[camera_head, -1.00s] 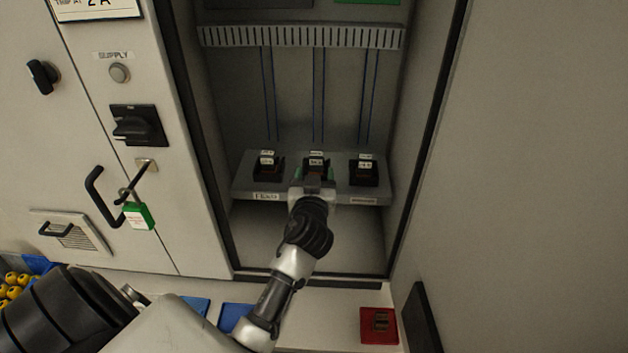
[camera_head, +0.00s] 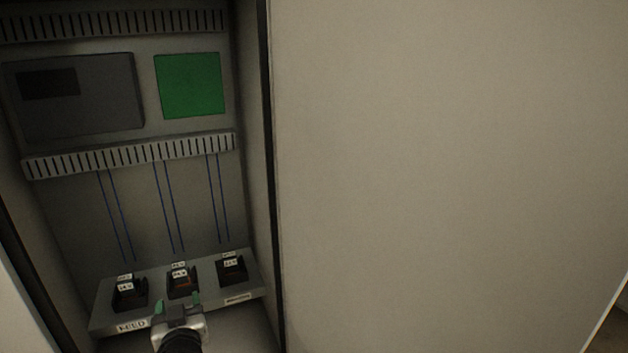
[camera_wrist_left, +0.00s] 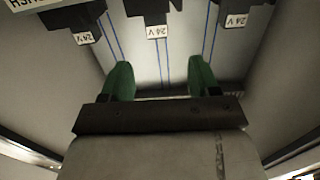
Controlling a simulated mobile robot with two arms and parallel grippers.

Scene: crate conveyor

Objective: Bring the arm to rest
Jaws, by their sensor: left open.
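My left gripper (camera_head: 178,304) is at the bottom of the head view, in front of the middle fuse holder (camera_head: 182,281). In the left wrist view its two green fingertips (camera_wrist_left: 160,82) stand apart with nothing between them. The middle holder, labelled 24 V, shows just beyond the fingers in that view (camera_wrist_left: 154,14) and is apart from them. Similar black holders stand on its left (camera_head: 129,294) and right (camera_head: 232,268). My right gripper is in neither view.
The holders sit on a grey shelf (camera_head: 105,318) inside an open cabinet. Above are a slotted duct (camera_head: 130,155), a dark grey box (camera_head: 110,98) and a green panel (camera_head: 189,86). A large pale panel (camera_head: 450,150) fills the right side. Thin blue wires run down the back wall.

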